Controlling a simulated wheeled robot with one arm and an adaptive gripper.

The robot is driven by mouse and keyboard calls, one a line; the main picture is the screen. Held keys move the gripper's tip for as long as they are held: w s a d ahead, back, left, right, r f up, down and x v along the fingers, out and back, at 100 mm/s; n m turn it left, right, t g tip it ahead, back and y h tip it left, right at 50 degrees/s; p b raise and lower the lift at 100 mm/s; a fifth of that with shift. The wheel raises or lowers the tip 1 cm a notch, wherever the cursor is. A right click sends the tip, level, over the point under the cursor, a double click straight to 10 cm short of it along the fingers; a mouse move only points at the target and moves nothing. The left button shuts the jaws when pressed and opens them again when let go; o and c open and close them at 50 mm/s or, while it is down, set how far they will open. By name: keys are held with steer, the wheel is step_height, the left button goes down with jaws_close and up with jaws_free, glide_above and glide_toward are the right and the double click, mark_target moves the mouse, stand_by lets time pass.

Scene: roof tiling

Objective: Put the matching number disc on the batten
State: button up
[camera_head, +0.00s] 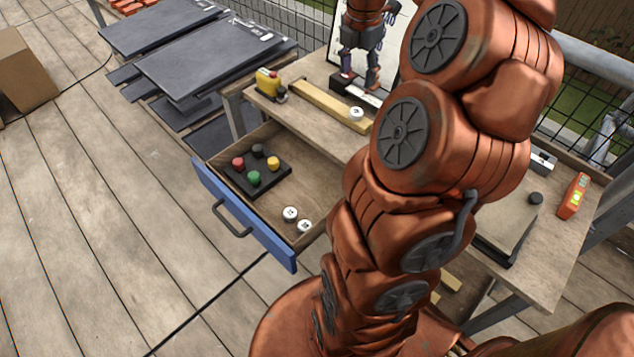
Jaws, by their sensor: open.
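A pale wooden batten (315,102) lies on the workbench top near its back left. A white number disc (355,114) sits on the right end of the batten; its number is too small to read. Two more white discs, one (290,213) and another (304,226), lie in the front right of the open drawer, with dark marks I cannot read. My gripper (359,80) points down above the bench, behind and above the disc on the batten. Its fingers are apart with nothing seen between them. My arm hides the middle of the bench.
The blue-fronted drawer (243,220) is pulled out and holds a black tray (238,183) with coloured knobs. A yellow tool (269,84) stands at the batten's left end. A white board stands behind my gripper. An orange device (574,196) lies at the right.

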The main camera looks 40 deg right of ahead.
steer(key=s+a+f+m+g, duration=0.15)
steer(key=a+m, duration=0.25)
steer(key=a, duration=0.6)
steer(key=s+a+m+t, duration=0.1)
steer(key=s+a+m, duration=0.2)
steer(key=a, duration=0.7)
steer(key=s+a+f+m+g, duration=0.1)
steer(key=s+a+f+m, duration=0.2)
steer(key=s+a+m, duration=0.2)
steer(key=s+a+f+m+g+y, duration=0.1)
steer(key=s+a+f+m, duration=0.2)
steer(key=s+a+m, duration=0.3)
steer(key=s, duration=0.4)
steer(key=shift+s+a+m, duration=0.2)
steer(key=shift+s+m, duration=0.2)
steer(key=shift+g, duration=0.25)
step_height(320, 180, up, 11)
steer(key=p, duration=1)
steer(key=shift+w+r+p, duration=0.15)
steer(key=shift+w+p, duration=0.05)
steer(key=shift+p, duration=0.15)
steer(key=shift+c, duration=0.3)
